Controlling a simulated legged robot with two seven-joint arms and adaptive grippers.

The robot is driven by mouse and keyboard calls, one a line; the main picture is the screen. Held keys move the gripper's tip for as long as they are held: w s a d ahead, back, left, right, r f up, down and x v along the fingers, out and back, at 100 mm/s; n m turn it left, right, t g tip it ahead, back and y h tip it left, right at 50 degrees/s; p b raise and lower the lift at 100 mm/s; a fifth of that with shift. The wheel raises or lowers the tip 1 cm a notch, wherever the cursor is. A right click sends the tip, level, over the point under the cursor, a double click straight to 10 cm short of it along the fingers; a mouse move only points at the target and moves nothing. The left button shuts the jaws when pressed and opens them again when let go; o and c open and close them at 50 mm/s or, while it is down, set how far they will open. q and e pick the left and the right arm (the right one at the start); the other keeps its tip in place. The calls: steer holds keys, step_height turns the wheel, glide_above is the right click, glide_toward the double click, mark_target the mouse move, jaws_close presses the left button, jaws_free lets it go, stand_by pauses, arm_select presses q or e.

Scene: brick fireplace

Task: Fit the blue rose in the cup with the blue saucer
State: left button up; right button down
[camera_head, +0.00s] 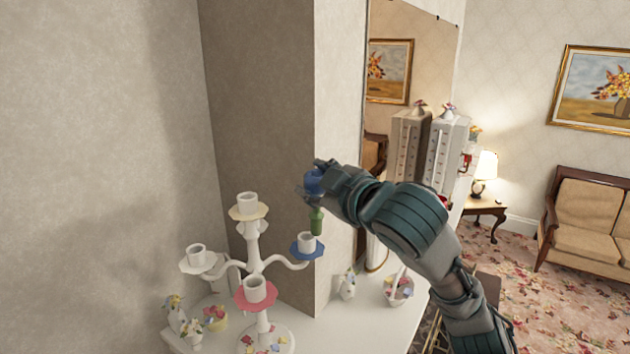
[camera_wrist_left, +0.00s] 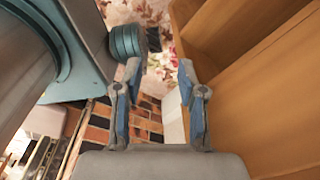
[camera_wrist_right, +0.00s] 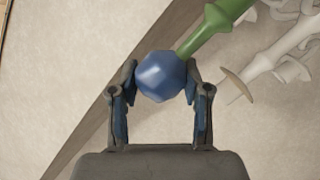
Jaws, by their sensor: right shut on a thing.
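The blue rose (camera_head: 314,183) has a round blue head and a green stem (camera_head: 316,221) pointing down. My right gripper (camera_head: 316,178) is shut on the blue head, which also shows between the fingers in the right wrist view (camera_wrist_right: 161,77). The white cup (camera_head: 306,240) with the blue saucer (camera_head: 308,255) is on the right arm of a white candelabra (camera_head: 253,253). The stem's lower end appears just above and right of this cup; I cannot tell its depth. My left gripper (camera_wrist_left: 158,75) is open and empty in the left wrist view.
Other candelabra cups have yellow (camera_head: 249,213), white (camera_head: 198,266) and pink (camera_head: 255,297) saucers. Small flower ornaments (camera_head: 216,318) and a basket (camera_head: 398,288) stand on the white mantel (camera_head: 355,325). A wall corner is close behind the candelabra. A wooden surface (camera_wrist_left: 265,90) is beside my left gripper.

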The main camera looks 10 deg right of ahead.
steer(key=shift+a, duration=0.1)
steer(key=shift+a+p, duration=0.3)
steer(key=shift+a, duration=0.75)
steer(key=shift+d, duration=0.25)
stand_by(0.6)
steer(key=shift+f+b, duration=0.9)
steer(key=shift+f, duration=0.45)
steer(key=shift+c, duration=2.3)
jaws_free()
steer(key=v, duration=1.2)
steer(key=shift+d, duration=0.15)
